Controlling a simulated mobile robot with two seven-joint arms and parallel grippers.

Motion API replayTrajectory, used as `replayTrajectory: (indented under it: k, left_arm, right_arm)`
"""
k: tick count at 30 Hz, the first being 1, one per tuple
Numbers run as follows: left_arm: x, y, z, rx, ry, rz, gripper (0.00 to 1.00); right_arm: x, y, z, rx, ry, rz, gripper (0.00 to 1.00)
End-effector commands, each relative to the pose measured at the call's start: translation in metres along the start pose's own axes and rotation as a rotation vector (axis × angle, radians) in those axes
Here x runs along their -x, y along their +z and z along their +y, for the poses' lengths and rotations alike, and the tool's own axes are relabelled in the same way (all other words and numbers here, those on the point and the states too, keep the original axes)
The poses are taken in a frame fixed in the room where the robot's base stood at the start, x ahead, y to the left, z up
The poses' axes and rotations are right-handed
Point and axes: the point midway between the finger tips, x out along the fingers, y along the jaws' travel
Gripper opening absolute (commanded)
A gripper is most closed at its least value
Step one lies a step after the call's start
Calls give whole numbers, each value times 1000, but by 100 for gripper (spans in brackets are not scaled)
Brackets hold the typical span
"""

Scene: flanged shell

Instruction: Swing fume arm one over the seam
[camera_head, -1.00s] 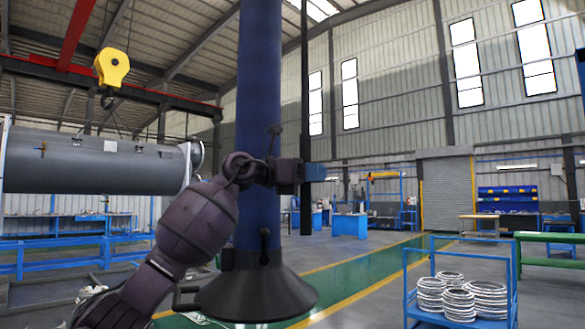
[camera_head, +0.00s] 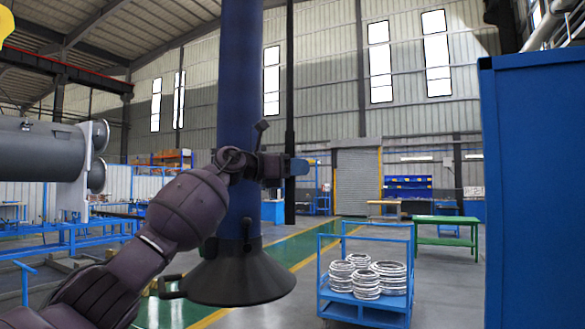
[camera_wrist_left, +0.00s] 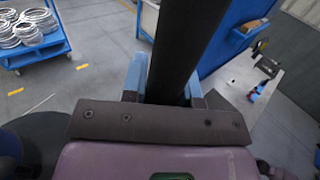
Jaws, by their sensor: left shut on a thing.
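A thick dark-blue duct with a flared black hood (camera_head: 240,275) at its lower end hangs upright in the middle of the head view; it looks like the fume arm. My left gripper (camera_head: 295,166) is in front of the duct, above the hood. Its blue fingers are shut on a slim black upright bar (camera_head: 290,90) just right of the duct. In the left wrist view the bar (camera_wrist_left: 182,45) passes between the fingers. How the bar joins the duct is not shown. The grey flanged shell (camera_head: 40,152) is at the far left; no seam can be made out.
A tall blue cabinet (camera_head: 535,190) stands close at the right. A blue trolley (camera_head: 365,310) with several white coils is right of the hood. A green bench (camera_head: 446,232) is farther back. Open floor with a green lane lies behind the hood.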

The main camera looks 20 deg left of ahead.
Motion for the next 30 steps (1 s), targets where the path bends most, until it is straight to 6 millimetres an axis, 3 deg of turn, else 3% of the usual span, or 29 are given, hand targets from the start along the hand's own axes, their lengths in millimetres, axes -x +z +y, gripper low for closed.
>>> replayTrajectory:
  k: [5,6,11,22,30]
  left_arm:
    - [3,6,1,-3,4,-9,0]
    - [3,5,1,-4,4,-9,29]
    - [2,4,0,-3,2,-6,53]
    - [7,0,1,-2,2,-1,53]
    - [48,-1,2,-3,3,0,53]
  right_arm:
    - [2,0,0,-1,0,-1,0]
    - [2,1,0,-1,1,-3,0]
    - [5,6,0,-3,2,-13,0]
    - [6,11,-1,-8,3,-22,0]
    - [1,10,-2,-6,0,-15,0]
